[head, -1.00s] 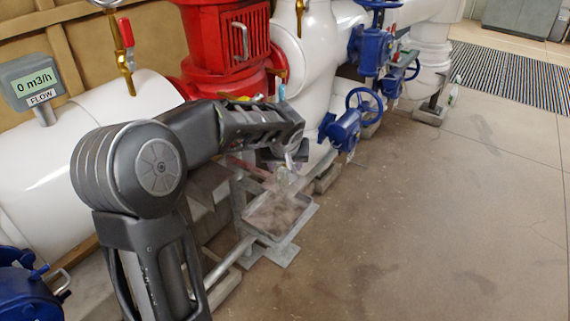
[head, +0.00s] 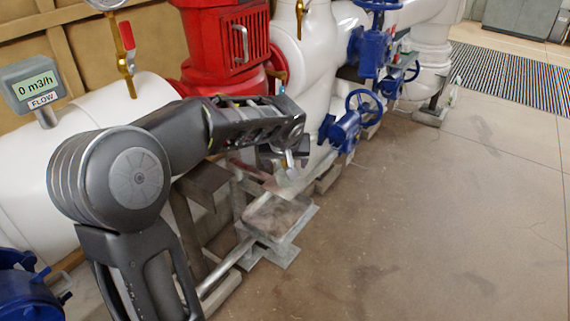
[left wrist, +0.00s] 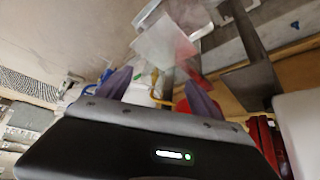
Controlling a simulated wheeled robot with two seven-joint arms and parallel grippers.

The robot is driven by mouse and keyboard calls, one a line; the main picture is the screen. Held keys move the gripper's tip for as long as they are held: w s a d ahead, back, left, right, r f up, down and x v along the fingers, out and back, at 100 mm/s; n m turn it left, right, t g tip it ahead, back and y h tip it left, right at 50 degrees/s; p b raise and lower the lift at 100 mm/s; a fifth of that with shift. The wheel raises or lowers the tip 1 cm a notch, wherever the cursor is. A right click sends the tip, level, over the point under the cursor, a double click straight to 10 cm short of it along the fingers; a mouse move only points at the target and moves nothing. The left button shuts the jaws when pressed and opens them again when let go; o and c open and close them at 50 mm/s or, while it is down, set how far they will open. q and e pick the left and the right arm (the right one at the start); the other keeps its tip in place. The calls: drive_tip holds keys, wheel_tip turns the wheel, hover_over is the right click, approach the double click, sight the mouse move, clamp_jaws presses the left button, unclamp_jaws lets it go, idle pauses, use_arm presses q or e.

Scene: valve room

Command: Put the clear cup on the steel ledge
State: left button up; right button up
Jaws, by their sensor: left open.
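My left gripper (head: 289,160) is open, in front of the pipework near the middle of the head view. Its two fingers stand apart in the left wrist view (left wrist: 157,92). A see-through, faintly pinkish shape, which looks like the clear cup (head: 287,182), is just below the fingers in the head view. It also shows beyond the fingertips in the left wrist view (left wrist: 165,42); whether it touches them I cannot tell. A grey rimmed steel surface, likely the steel ledge (head: 298,228), lies below the gripper. My right gripper is not in view.
White pipes (head: 318,90), a red pump housing (head: 222,45) and blue valves (head: 345,130) stand behind my arm. A flow meter (head: 35,82) is at the far left. The floor (head: 430,220) to the right is clear.

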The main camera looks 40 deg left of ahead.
use_arm(q)
drive_tip(key=v, duration=0.8)
drive_tip(key=shift+r+p, duration=0.2)
drive_tip(key=shift+p, duration=0.1)
drive_tip(key=shift+s, duration=0.1)
drive_tip(key=s+d+f+m+g+h, duration=0.1)
drive_tip(key=d+f+m+h, duration=0.15)
drive_tip(key=d+f, duration=0.95)
drive_tip(key=s+d+f+m+g+h, duration=0.15)
drive_tip(key=d+f+h, duration=0.25)
drive_tip(key=d+f, duration=0.75)
drive_tip(key=s+d+f+g, duration=0.1)
drive_tip(key=s+d+f, duration=0.3)
drive_tip(key=s+f, duration=0.6)
drive_tip(key=s+d+f+m+g+h, duration=0.1)
drive_tip(key=s+d+f, duration=0.3)
drive_tip(key=s+f, duration=0.6)
drive_tip(key=shift+d+f, duration=0.25)
drive_tip(key=shift+f, duration=0.3)
drive_tip(key=shift+h, duration=0.25)
drive_tip(key=shift+c, duration=0.3)
